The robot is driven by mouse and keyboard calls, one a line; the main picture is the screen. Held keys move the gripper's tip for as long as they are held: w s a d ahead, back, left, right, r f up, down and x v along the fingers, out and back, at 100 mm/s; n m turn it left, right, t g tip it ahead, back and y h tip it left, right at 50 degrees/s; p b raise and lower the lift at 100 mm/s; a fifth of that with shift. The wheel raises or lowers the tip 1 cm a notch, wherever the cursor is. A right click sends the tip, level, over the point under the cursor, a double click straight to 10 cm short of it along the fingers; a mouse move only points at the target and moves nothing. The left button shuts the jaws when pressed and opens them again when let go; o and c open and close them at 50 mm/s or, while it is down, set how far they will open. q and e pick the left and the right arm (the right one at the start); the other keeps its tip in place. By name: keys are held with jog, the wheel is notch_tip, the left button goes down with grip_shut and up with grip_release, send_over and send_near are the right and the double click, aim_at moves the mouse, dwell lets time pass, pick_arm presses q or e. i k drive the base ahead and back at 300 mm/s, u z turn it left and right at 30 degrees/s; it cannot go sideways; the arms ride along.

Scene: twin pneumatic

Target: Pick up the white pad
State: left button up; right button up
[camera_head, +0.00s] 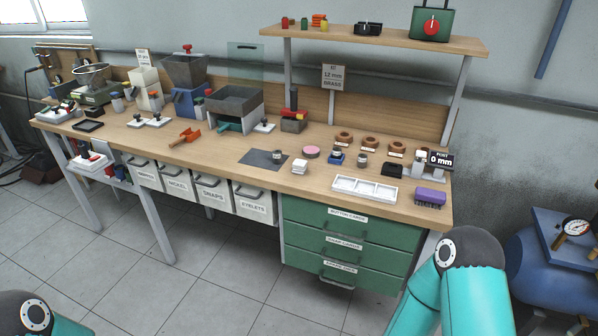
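A small white block (299,166), which looks like the white pad, lies near the front edge of the wooden workbench (225,165), just right of a dark flat mat (264,159). It looks like a short stack with a flat top; its details are too small to tell. Nothing touches it from above. Neither gripper is in view. Only teal links of my own arms show, at the bottom left corner and the bottom right, both well away from the white pad.
A pink round disc (311,152) and a small blue-based holder (336,156) stand behind the pad. A white compartment tray (365,189) and a purple brush (430,197) lie to its right. A raised shelf (375,38) spans the back. Green drawers (345,240) sit below.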

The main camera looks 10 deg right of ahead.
aim_at(299, 166)
jog(key=u, duration=0.4)
jog(key=i, duration=1.3)
jog(key=z, duration=0.35)
